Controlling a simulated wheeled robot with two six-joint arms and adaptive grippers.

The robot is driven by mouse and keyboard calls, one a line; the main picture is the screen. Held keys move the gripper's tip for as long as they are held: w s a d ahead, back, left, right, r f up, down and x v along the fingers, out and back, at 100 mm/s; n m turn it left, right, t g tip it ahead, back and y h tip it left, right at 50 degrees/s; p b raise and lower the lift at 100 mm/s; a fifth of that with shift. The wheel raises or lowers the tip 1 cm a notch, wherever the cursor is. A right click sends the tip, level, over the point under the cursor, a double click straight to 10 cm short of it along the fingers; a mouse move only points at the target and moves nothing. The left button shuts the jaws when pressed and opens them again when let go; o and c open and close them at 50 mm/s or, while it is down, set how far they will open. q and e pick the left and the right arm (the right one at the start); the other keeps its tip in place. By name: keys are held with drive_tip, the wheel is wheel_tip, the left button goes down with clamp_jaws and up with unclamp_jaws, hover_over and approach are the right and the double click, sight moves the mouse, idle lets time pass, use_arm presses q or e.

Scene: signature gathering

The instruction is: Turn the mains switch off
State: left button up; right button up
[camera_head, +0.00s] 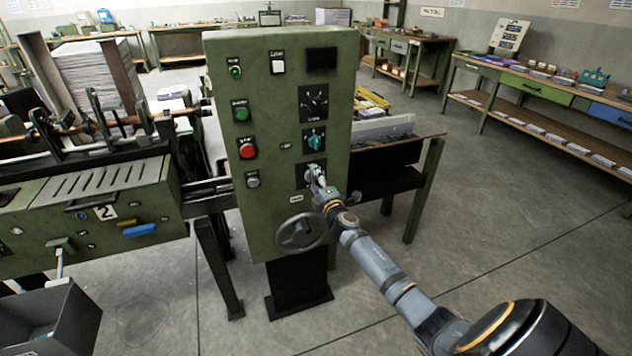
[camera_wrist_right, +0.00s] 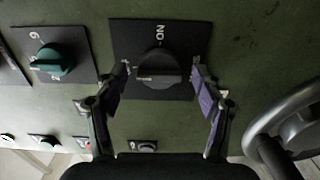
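The mains switch is a dark rotary knob (camera_wrist_right: 158,70) on a black square plate (camera_wrist_right: 190,40) on the green control cabinet (camera_head: 225,130). In the right wrist view an "ON" label stands beside the knob. My right gripper (camera_wrist_right: 161,82) is open, with one finger on each side of the knob; a gap shows between the fingers and the knob. In the head view my right gripper (camera_head: 318,178) is at the cabinet's lower right and hides most of the switch; a bit of its black plate (camera_head: 300,174) shows. My left gripper is not in view.
A teal knob (camera_head: 315,140) sits just above the switch, with a dial (camera_head: 314,102) higher. Red (camera_head: 247,148) and green (camera_head: 241,113) buttons are at left. A handwheel (camera_head: 302,232) juts out below, close to my right gripper. Open floor lies to the right.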

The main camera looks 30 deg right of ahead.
drive_tip(key=v, duration=1.2)
